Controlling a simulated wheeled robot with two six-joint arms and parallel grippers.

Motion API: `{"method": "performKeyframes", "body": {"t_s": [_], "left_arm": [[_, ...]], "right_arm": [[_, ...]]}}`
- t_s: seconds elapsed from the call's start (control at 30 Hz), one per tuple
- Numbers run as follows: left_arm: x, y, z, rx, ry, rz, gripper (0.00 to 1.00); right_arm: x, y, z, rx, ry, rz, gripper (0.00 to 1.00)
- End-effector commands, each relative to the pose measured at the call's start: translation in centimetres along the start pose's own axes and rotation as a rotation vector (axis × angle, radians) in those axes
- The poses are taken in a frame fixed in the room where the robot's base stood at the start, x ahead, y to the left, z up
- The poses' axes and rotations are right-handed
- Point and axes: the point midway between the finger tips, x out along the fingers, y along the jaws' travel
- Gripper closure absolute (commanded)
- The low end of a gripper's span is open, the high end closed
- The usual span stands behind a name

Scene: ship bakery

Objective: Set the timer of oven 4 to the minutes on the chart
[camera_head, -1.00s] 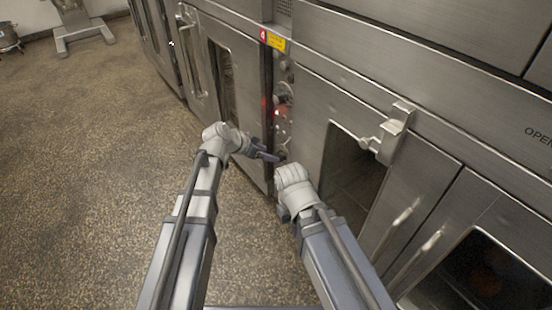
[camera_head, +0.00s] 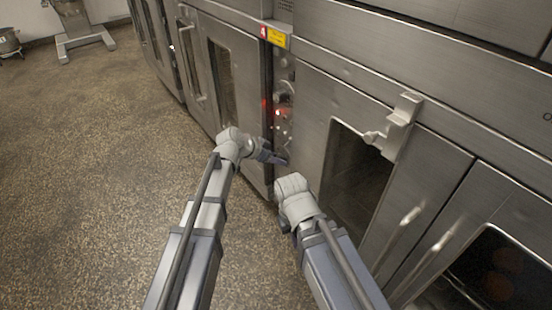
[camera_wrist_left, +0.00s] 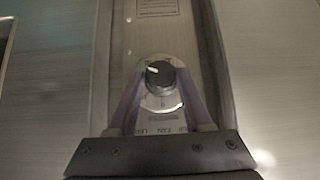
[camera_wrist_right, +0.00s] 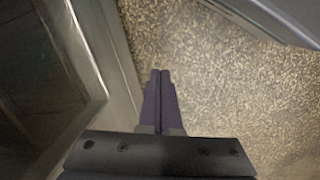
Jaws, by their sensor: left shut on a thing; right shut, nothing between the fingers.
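Oven 4's narrow control panel (camera_head: 284,92) stands upright under a red label with a 4 (camera_head: 263,32) and a yellow label (camera_head: 276,39). It carries several knobs and a red light (camera_head: 277,112). In the left wrist view, a round black knob (camera_wrist_left: 160,74) with a white pointer mark sits on a pale dial plate (camera_wrist_left: 161,103). My left gripper (camera_head: 284,162) reaches the lower panel, and its fingers (camera_wrist_left: 160,80) are shut on this knob from both sides. The dial's lettering is too blurred to read. My right gripper (camera_wrist_right: 160,75) is shut and empty, pointing down over the floor.
An oven door with a dark window (camera_head: 352,180) and a latch handle (camera_head: 400,125) stands right of the panel. Another oven door (camera_head: 222,80) is on the left. Open speckled floor (camera_head: 90,170) lies to the left. A metal stand (camera_head: 80,30) is far back. No chart is legible.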

Motion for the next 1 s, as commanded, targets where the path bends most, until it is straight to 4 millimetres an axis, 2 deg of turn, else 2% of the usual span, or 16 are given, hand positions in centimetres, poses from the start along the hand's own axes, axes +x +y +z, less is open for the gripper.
{"method": "performKeyframes", "body": {"t_s": [0.03, 0.33, 0.7, 0.93, 0.97, 1.0], "left_arm": [[0.0, -0.06, 0.0, 0.0, 0.0, -0.001, 0.67], [0.0, -0.09, -0.01, 0.0, 0.001, -0.002, 1.0], [0.06, 0.16, 0.05, 0.103, 0.008, -0.107, 1.0], [0.09, 0.04, -0.03, 0.104, 0.008, -0.109, 1.0], [0.09, 0.03, -0.03, 0.104, 0.008, -0.109, 0.5], [0.09, 0.03, -0.03, 0.104, 0.008, -0.109, 0.45]], "right_arm": [[0.0, 0.0, 0.0, 0.0, 0.0, 0.0, 1.0], [0.0, 0.0, 0.0, 0.0, 0.0, 0.0, 1.0], [0.36, -0.04, -0.02, 0.0, 0.0, 0.0, 1.0], [0.33, -0.03, -0.02, 0.0, 0.0, 0.0, 1.0], [0.33, -0.03, -0.02, 0.0, 0.0, 0.0, 1.0], [0.33, -0.03, -0.02, 0.0, 0.0, 0.0, 1.0]]}}
